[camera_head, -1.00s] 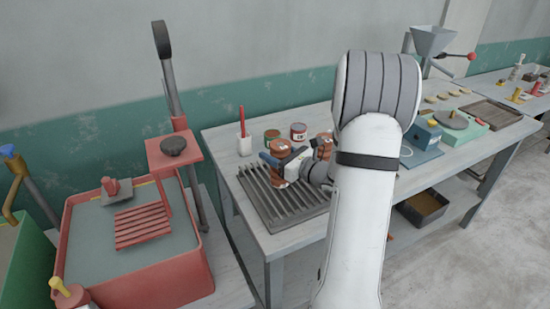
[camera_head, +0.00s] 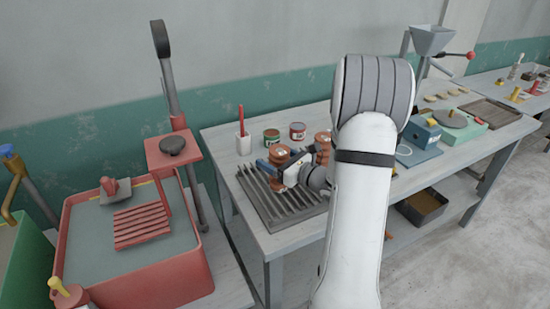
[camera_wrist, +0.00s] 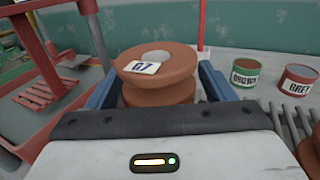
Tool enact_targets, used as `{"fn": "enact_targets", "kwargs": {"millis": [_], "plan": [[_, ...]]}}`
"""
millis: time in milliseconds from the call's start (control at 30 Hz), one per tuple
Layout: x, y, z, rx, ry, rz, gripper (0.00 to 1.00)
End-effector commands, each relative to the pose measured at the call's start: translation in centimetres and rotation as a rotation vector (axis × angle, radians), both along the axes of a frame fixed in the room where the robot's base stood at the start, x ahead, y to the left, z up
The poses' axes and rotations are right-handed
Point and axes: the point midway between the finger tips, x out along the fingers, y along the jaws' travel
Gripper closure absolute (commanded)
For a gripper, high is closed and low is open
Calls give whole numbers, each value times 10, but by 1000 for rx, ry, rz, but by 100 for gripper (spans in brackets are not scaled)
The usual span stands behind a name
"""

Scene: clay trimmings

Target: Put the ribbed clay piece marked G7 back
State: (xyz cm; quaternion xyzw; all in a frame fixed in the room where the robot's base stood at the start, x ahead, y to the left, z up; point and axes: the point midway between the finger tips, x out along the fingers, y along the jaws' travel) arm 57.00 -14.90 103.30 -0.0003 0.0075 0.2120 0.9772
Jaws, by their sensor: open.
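The ribbed clay piece marked G7 (camera_wrist: 158,66) is reddish-brown, with a white label and a grey spot on its round top. It stands upright between the two blue fingers of my gripper (camera_wrist: 158,88). The jaws are open around it; the lower part of the piece is hidden by the gripper body.
Another brown ribbed piece (camera_head: 322,140) stands just right of my gripper. The green BROWN can (camera_wrist: 245,72) and red GREY can (camera_wrist: 297,80) stand behind. A red basin (camera_head: 130,260) stands left of the table.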

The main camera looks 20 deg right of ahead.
Motion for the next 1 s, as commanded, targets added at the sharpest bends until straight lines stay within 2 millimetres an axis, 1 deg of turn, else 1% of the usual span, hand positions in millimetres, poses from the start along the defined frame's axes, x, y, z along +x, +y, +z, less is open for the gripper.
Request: {"fn": "enact_targets", "kwargs": {"millis": [167, 267, 500, 600, 700, 833, 867, 933, 967, 1000], "plan": [[-2, -1, 3, 0, 0, -1, 24], [-15, -8, 2, -1, 0, -4, 24], [-63, -30, 2, 0, -1, -5, 24], [-81, -38, 2, -1, 0, -4, 24], [-94, -43, 3, -1, 0, -2, 24], [-105, -47, 4, -1, 0, 0, 24], [-106, -47, 4, -2, 0, 2, 24], [-108, -40, 6, -21, 4, 32, 24], [-108, -32, 7, -38, 7, 59, 24], [-109, -18, 10, -73, 12, 109, 24]]}}
